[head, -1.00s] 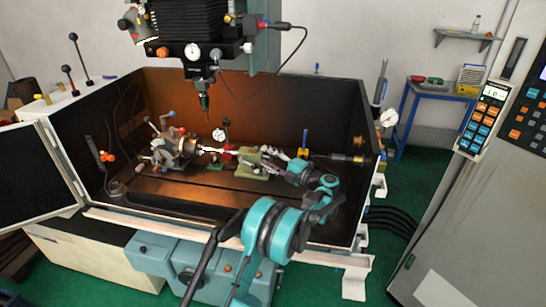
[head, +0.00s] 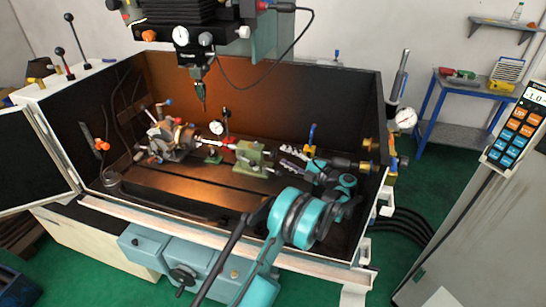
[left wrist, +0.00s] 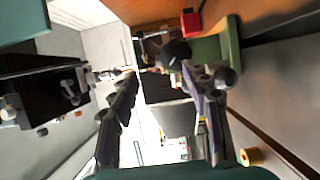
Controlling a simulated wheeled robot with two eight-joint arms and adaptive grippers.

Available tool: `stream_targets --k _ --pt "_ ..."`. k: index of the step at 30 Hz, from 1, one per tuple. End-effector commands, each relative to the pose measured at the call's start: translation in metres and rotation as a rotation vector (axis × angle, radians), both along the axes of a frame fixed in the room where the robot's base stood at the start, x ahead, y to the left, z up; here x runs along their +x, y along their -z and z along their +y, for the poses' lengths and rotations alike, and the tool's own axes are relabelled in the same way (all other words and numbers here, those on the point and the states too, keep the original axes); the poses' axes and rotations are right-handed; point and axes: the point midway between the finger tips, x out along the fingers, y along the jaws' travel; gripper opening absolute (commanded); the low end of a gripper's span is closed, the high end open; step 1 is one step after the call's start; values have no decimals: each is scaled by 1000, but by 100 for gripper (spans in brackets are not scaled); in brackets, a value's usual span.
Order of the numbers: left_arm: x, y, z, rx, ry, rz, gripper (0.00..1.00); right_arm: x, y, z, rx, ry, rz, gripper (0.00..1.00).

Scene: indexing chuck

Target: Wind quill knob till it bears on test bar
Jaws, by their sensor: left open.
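The green tailstock (head: 250,157) stands on the table inside the machine, right of the indexing chuck (head: 170,138). The thin test bar (head: 216,146) lies between them; its contact with the tailstock tip is too small to tell. My left gripper (head: 290,158) is open and empty, to the right of the tailstock and apart from it. In the left wrist view, the open fingers of my left gripper (left wrist: 165,92) point toward the green tailstock (left wrist: 216,48). A dark round knob (left wrist: 175,52) shows beyond the fingertips, apart from them. My right gripper is out of view.
A dial gauge (head: 217,127) stands behind the bar. The spindle head (head: 195,45) hangs above the table. The enclosure's right wall (head: 375,130) and front rail (head: 200,240) lie close around my arm. The table front is clear.

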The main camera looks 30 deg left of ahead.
Motion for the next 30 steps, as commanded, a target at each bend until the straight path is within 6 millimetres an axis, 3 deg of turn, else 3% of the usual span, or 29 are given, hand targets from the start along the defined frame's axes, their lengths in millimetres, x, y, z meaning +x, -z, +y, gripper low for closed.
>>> stream_targets --k 3,6,13,18,26,30 --pt "0 33 0 0 0 0 48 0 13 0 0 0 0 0" --pt "3 28 27 0 -4 0 48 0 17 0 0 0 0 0" --pt "9 26 62 0 -1 0 48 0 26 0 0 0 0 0" --pt "11 25 73 0 1 0 48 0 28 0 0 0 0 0" --pt "12 24 74 0 1 0 48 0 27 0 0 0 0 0" --pt "12 24 74 0 1 0 16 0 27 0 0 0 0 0"
